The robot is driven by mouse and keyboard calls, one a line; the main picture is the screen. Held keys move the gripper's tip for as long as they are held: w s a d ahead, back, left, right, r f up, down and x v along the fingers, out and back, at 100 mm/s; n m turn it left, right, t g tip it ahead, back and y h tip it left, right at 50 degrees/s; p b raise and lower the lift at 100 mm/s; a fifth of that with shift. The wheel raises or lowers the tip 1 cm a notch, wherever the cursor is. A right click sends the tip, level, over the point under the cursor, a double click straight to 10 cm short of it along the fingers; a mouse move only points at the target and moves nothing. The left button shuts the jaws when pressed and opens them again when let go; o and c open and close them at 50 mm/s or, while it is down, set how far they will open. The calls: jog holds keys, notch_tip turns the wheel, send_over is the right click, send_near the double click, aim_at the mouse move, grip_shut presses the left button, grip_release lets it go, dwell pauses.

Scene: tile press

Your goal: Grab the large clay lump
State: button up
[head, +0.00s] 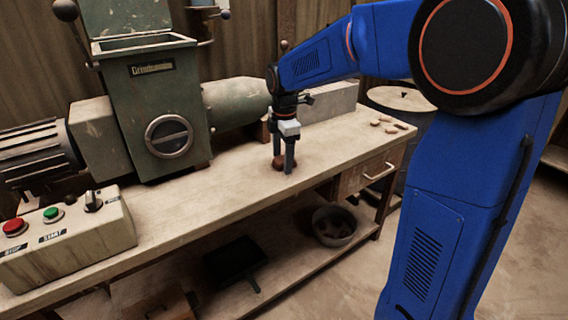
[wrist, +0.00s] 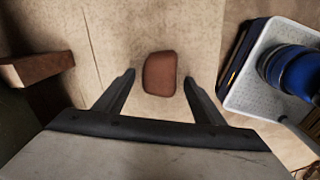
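A reddish-brown clay lump (wrist: 160,73) lies on the workbench, and it shows in the wrist view between my open fingers. My gripper (wrist: 159,80) points down over the lump with a finger on each side and a gap to the lump on both sides. In the head view my gripper (head: 283,168) stands over the bench top, and the clay lump (head: 279,164) shows partly behind its fingers. Whether the fingertips touch the bench is not clear.
A green grinding machine (head: 160,100) stands at the left of the bench (head: 200,205). A control box (head: 65,238) with red and green buttons is at front left. Several small clay pieces (head: 388,124) lie at the right end. A bowl (head: 334,226) sits on the lower shelf.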

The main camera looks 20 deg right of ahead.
jog(key=c, duration=1.2)
jog(key=shift+r, duration=0.15)
